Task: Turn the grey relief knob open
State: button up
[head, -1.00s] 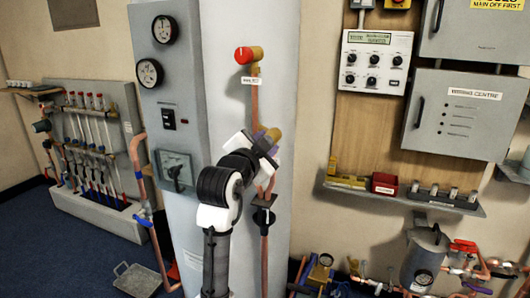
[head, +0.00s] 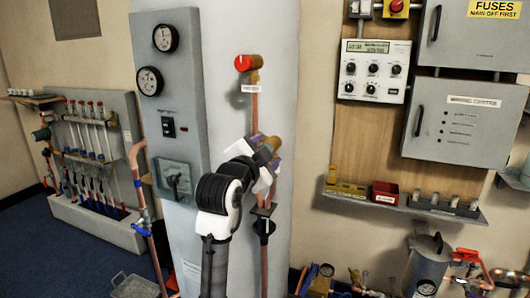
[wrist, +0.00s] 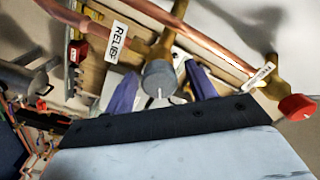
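The grey relief knob (wrist: 159,78) shows in the wrist view, on a brass valve body beside a white RELIEF tag (wrist: 118,45). My gripper (wrist: 162,92) is open, its two purple fingers apart on either side of the knob. Gaps show between the knob and the fingers, so it does not look clamped. In the head view my gripper (head: 264,162) is at the brass valve (head: 275,143) on the copper pipe of the white cylinder. There the grey knob is hidden by my gripper and wrist.
A red knob (head: 243,62) sits higher on the same pipe; it also shows in the wrist view (wrist: 297,107). A grey gauge panel (head: 172,90) stands to the left. A shelf (head: 400,207) juts from the wall at right.

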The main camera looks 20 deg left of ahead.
jog(key=shift+s, duration=0.1)
jog(key=s+b, duration=0.2)
jog(key=s, duration=1.1)
jog(key=shift+s+a, duration=0.25)
jog(key=shift+s, duration=0.05)
